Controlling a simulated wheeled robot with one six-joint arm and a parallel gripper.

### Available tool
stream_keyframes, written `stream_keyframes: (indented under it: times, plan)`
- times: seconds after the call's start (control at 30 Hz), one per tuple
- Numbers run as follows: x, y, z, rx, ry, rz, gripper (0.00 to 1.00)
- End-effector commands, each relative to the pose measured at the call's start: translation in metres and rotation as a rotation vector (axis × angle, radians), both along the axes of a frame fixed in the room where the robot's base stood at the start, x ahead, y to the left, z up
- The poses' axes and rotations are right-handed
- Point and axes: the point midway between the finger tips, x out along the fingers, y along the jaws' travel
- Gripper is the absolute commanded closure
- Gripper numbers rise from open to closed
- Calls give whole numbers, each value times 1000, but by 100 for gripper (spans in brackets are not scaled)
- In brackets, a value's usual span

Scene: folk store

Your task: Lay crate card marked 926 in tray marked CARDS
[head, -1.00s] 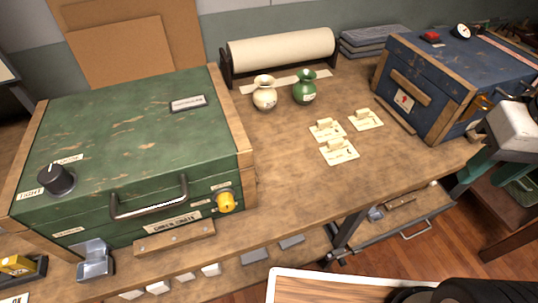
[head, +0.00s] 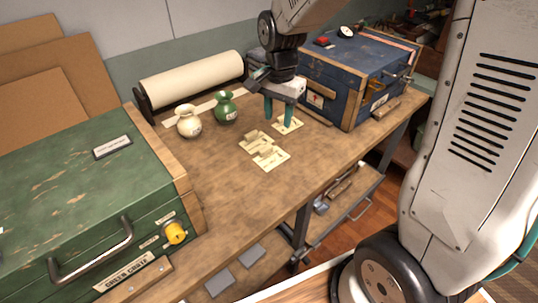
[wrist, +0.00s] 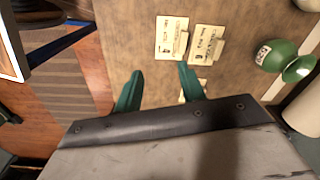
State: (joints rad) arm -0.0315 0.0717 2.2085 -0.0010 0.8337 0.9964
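Three cream cards with raised grips lie on the wooden bench: a near card (head: 271,158), a middle card (head: 252,141) and a far card (head: 291,126). Their numbers are too small to read, so I cannot tell which is 926. My gripper (head: 278,117) is open and empty, pointing down at the far card, with its green fingers apart. In the wrist view my gripper (wrist: 160,72) shows two cards ahead, one (wrist: 165,40) beside another (wrist: 203,50). A third is partly hidden by the right finger. I cannot make out a tray marked CARDS.
A blue crate (head: 355,75) stands right of the cards, close to my gripper. A green vase (head: 226,108) and a cream vase (head: 188,122) stand left, before a paper roll (head: 195,77). A green crate (head: 70,190) fills the left. The bench front is clear.

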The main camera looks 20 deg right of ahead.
Motion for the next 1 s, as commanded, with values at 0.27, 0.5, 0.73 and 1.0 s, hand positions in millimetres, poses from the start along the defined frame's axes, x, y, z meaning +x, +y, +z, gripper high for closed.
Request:
stream_keyframes:
  times: [0.27, 0.5, 0.73, 1.0]
  plan:
    - [51, 6, -70, 3, 28, -250, 60]
    - [58, 7, -96, 3, 30, -295, 60]
    - [57, 10, -123, 4, 31, -292, 60]
    - [57, 12, -156, 4, 29, -292, 60]
